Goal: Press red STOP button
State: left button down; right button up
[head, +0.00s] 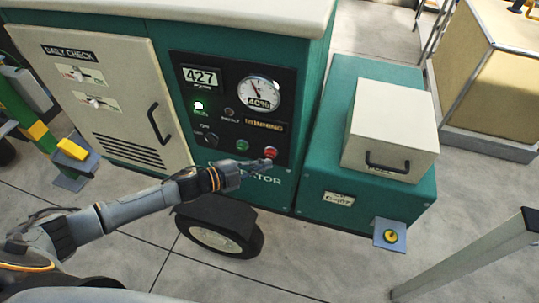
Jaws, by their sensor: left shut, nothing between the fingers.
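The red STOP button (270,152) sits at the lower right of the black control panel (180,75) on the green generator (313,110). A green button (242,145) is to its left. My left gripper (266,163) is shut and empty, with its fingertips at the lower edge of the red button. I cannot tell whether they touch it. The panel shows a lit green lamp (198,106), a "427" display (200,77), a gauge marked 40% (259,94) and a "RUNNING" label (264,127). My right gripper is not in view.
A beige door (130,110) marked "DAILY CHECK" is left of the panel. A wheel (222,236) sits below it. A green unit with a beige box (391,125) juts out at right. A grey rail (470,255) crosses the lower right. Open floor lies in front.

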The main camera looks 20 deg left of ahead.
pick_arm(q)
jog(key=shift+w, duration=0.15)
dwell(0.4)
jog(key=shift+w, duration=0.3)
jog(key=shift+w, duration=0.55)
dwell(0.9)
jog(key=shift+s, duration=0.95)
jog(key=s+p, duration=0.2)
jog(key=s, duration=0.3)
jog(key=shift+a, duration=0.1)
